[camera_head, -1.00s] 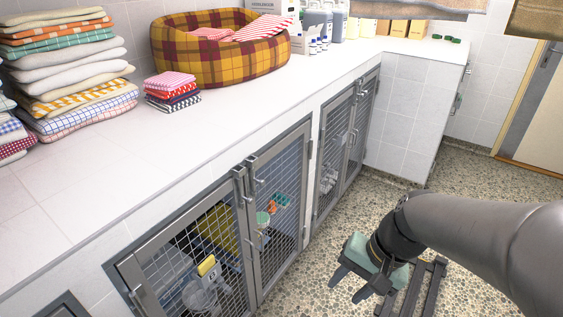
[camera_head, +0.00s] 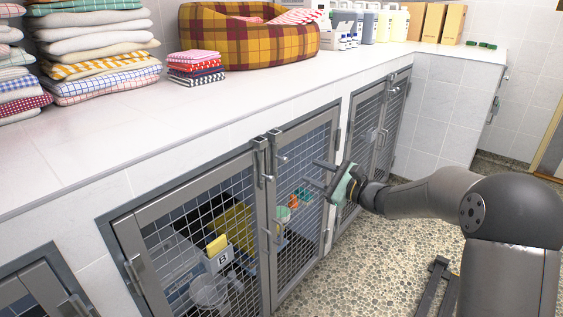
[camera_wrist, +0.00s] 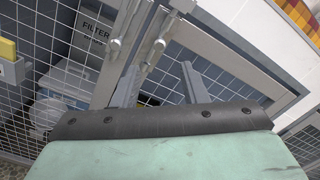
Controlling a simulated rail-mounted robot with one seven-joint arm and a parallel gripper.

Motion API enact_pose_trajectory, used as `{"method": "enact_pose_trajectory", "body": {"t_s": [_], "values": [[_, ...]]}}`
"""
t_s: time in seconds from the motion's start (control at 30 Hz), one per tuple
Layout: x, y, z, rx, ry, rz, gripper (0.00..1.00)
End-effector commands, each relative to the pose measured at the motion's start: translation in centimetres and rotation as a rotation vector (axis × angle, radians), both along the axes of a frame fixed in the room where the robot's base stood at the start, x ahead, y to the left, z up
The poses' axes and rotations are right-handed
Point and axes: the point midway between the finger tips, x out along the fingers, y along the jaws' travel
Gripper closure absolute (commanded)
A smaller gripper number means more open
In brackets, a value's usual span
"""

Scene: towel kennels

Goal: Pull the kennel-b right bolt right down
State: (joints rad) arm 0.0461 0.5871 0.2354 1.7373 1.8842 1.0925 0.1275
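Kennel B has two grey mesh doors, with a small B sign (camera_head: 222,258) and a yellow tag on the left one. At their meeting edges stand two upright metal bolts near the top: the right bolt (camera_head: 278,160) and the left bolt (camera_head: 265,178). In the wrist view, the right bolt (camera_wrist: 158,46) and left bolt (camera_wrist: 116,46) show ahead of my fingers. My gripper (camera_head: 312,173) is open and empty in front of the right door, to the right of the bolts, its fingers pointing towards them. No contact with a bolt is visible. It also shows in the wrist view (camera_wrist: 157,73).
A white tiled counter (camera_head: 100,165) runs above the kennels, bearing folded towels (camera_head: 95,50) and a plaid pet bed (camera_head: 250,42). Another kennel (camera_head: 372,140) stands to the right. The pebbled floor (camera_head: 385,250) before the doors is largely clear.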

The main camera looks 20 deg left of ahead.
Motion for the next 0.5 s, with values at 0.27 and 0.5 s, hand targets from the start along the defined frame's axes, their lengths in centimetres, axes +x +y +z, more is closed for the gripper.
{"method": "enact_pose_trajectory", "body": {"t_s": [0.27,0.5], "values": [[2.3,5.9,-0.1,0.0,-0.001,0.004,0.6],[4.0,9.7,-0.1,-0.001,0.0,0.002,0.6]]}}
